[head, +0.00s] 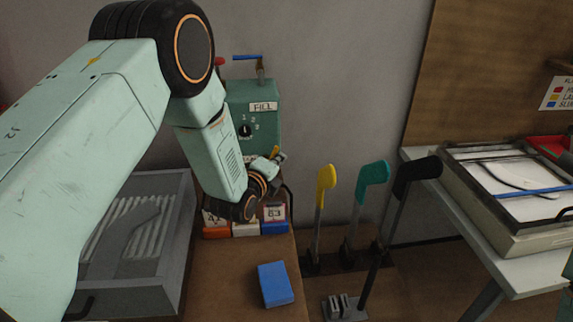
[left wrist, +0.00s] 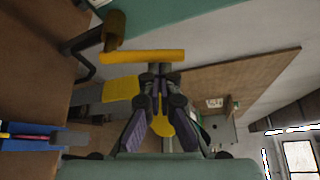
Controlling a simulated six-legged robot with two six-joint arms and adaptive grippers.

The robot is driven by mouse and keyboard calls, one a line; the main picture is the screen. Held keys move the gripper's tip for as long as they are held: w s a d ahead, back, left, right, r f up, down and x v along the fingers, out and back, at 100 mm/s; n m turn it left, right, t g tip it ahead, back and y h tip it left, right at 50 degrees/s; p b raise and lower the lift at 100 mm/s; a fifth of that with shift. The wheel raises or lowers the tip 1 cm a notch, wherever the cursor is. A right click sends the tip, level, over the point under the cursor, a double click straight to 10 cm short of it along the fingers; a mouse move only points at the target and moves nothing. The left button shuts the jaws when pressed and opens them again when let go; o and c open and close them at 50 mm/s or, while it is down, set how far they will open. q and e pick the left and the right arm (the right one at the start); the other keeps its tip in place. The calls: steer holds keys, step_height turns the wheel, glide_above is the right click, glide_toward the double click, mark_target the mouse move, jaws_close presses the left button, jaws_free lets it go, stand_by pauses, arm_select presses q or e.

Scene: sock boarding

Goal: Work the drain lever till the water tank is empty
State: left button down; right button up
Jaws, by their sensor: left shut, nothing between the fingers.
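The green water tank (head: 262,125) stands against the wall behind my left arm, with a FILL label and a numbered dial on its front. A small lever with a yellow bar (head: 277,153) sticks out low on the tank's front; I take it for the drain lever. It also shows in the left wrist view (left wrist: 140,56), lying across just ahead of the fingertips. My left gripper (head: 272,164) is shut and empty, close to the bar; I cannot tell whether they touch. The tank's lower front is partly hidden by my arm.
Orange, white and blue blocks with cards (head: 272,228) stand below the gripper. A blue block (head: 274,284) lies on the brown table. Tall levers with yellow (head: 326,178), teal (head: 373,172) and black (head: 416,170) handles stand to the right. A grey basin (head: 180,190) is at left.

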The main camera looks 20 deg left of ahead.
stand_by(0.3)
arm_select(q)
steer(key=shift+a, duration=0.1)
steer(key=shift+s+a+r, duration=0.2)
steer(key=shift+a+r, duration=0.1)
steer(key=shift+a, duration=0.2)
steer(key=shift+w+d+f, duration=0.1)
steer(key=shift+w+d, duration=0.05)
